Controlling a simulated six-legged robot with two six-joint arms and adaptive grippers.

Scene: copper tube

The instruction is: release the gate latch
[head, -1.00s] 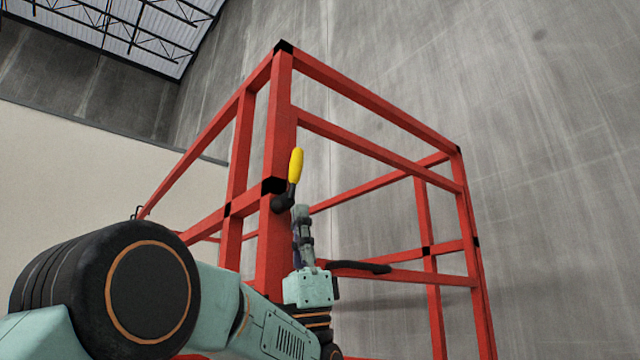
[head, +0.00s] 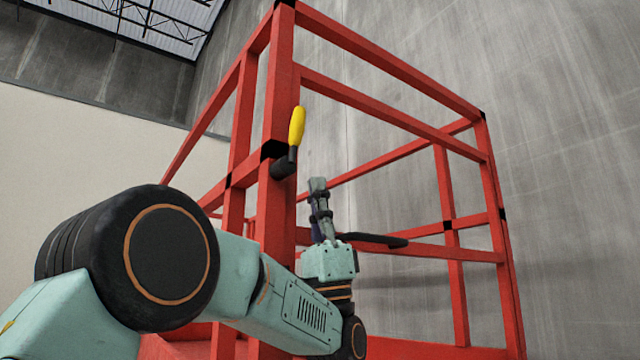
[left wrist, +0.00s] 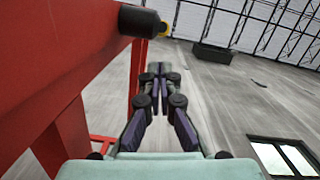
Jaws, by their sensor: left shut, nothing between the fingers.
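The gate latch (head: 296,127) has a yellow grip on a black lever and pivot. It is mounted on a red post of the cage-like frame, and its yellow grip points up. In the left wrist view the black pivot (left wrist: 140,20) sticks out from the red post at the top, with a bit of yellow beside it. My left gripper (head: 318,184) points upward, just below and to the right of the latch, apart from it. Its fingers (left wrist: 157,72) are shut with nothing between them. My right gripper is out of view.
The red frame (head: 385,107) has posts and rails around an open inside. A black bar (head: 372,240) lies along a lower rail behind my left gripper. A grey wall (head: 570,120) stands behind. Free room lies to the right of my gripper.

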